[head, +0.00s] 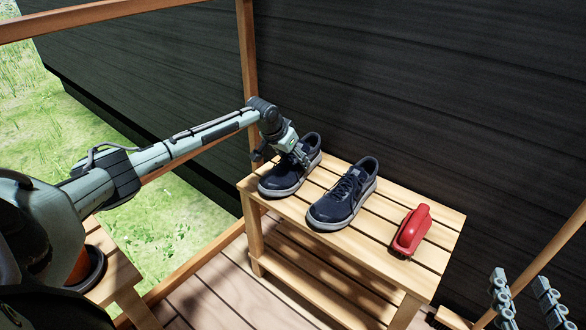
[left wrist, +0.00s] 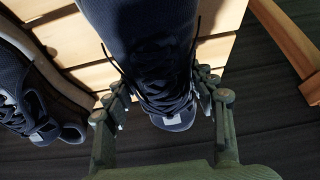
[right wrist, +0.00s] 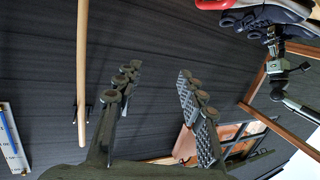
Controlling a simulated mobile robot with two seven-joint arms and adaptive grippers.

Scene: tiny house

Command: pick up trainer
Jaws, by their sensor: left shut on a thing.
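Two dark blue trainers with pale soles are on the slatted wooden bench. My left gripper (head: 284,156) is at the left trainer (head: 280,180) and is shut on it, over the laces. In the left wrist view my left fingers (left wrist: 162,95) are on either side of that trainer (left wrist: 135,18); it appears still on the bench. The right trainer (head: 343,197) stands beside it, apart, and shows in the left wrist view (left wrist: 20,90). My right gripper (head: 523,292) is open and empty at the lower right, away from the bench.
The wooden bench (head: 420,272) stands against a dark plank wall (head: 420,80). A red brush-like object (head: 412,230) sits at its right end. A wooden post (head: 247,50) and rail are near the left end. A pot (head: 85,265) stands on another wooden piece at lower left.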

